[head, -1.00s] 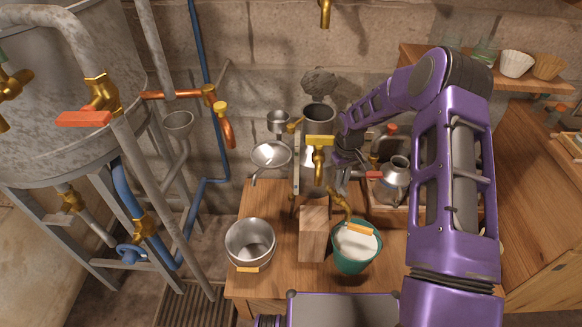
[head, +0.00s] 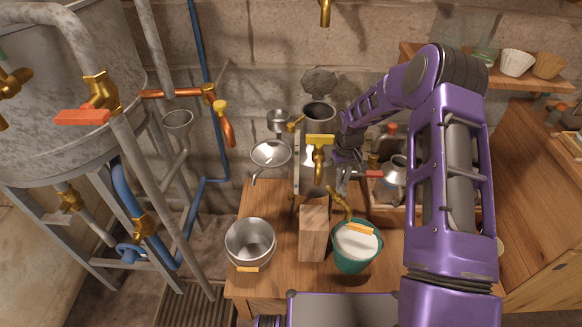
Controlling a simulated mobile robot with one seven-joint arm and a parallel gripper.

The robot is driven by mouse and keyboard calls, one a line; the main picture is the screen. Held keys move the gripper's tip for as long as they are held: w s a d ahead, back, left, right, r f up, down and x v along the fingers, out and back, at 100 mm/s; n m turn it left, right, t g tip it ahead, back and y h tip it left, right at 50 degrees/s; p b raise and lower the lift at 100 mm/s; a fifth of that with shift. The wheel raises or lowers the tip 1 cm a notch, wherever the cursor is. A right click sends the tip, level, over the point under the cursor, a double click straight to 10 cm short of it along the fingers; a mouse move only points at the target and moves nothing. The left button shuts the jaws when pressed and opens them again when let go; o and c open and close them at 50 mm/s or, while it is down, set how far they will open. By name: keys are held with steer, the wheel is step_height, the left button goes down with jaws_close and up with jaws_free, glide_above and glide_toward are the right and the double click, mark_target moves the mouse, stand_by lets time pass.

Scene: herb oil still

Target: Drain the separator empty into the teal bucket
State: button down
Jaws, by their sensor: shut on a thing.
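The separator (head: 318,117) is a grey metal cylinder standing at the back of the wooden bench, with a brass tap (head: 320,142) on its front. A lower brass drain tap (head: 345,209) slants down to the right, its outlet over the teal bucket. The teal bucket (head: 343,262) stands upright at the front of the bench and holds a whitish liquid (head: 356,241). An orange grip lies at its rim. My gripper (head: 340,191) points down just right of the separator, shut on what looks like the drain tap's handle; the fingertips are small and partly hidden. I cannot make out a stream.
A wooden block (head: 313,234) stands left of the teal bucket. A steel bucket (head: 250,241) is at the bench's left front. A strainer (head: 271,154) and funnel (head: 177,122) are further back. A metal pot (head: 396,172) stands right of my gripper. The large tank (head: 60,120) fills the left.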

steer(key=shift+a+m, duration=0.1)
steer(key=shift+m, duration=0.8)
